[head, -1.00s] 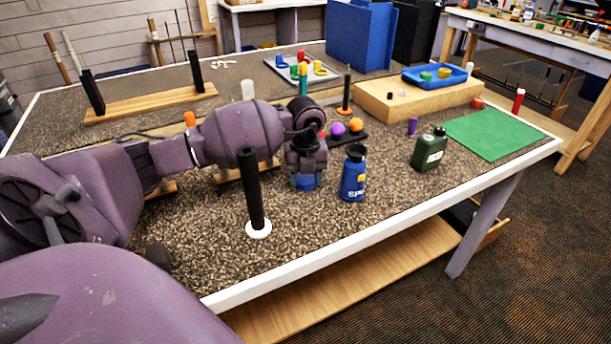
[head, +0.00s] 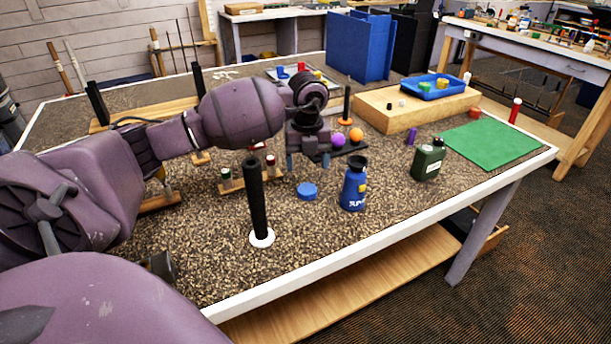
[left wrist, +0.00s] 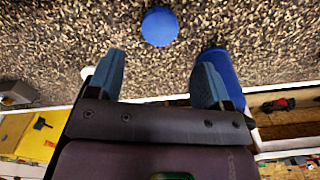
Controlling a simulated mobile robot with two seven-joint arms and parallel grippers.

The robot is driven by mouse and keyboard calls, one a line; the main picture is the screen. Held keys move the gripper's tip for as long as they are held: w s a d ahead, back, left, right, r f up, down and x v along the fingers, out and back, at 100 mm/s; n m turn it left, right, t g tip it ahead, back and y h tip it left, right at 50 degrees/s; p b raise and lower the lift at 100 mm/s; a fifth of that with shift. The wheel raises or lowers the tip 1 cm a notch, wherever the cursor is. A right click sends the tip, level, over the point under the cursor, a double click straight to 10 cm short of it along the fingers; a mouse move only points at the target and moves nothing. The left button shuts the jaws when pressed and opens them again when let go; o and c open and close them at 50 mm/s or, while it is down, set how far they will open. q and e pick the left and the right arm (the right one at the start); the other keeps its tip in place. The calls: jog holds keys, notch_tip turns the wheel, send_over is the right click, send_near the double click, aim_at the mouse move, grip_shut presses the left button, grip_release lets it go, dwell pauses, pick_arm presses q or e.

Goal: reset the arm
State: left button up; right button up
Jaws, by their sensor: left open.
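My left gripper (head: 308,161) hangs over the table, pointing down, with its two blue fingertips apart and nothing between them. A flat round blue disc (head: 307,190) lies on the table just below it, clear of the fingers. In the left wrist view the open fingers (left wrist: 160,78) show with the blue disc (left wrist: 160,26) beyond them. A blue bottle (head: 354,184) stands to the right of the disc and partly shows behind a finger in the left wrist view (left wrist: 218,65). My right gripper is not seen.
A black upright post on a white base (head: 262,238) stands left of the disc. A dark green canteen (head: 428,160), a green mat (head: 488,138) and a wooden block with a blue tray (head: 400,115) are to the right. The speckled table's front is mostly clear.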

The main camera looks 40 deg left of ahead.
pick_arm(q)
notch_tip(320, 180, up, 4)
jog(key=shift+r, duration=0.15)
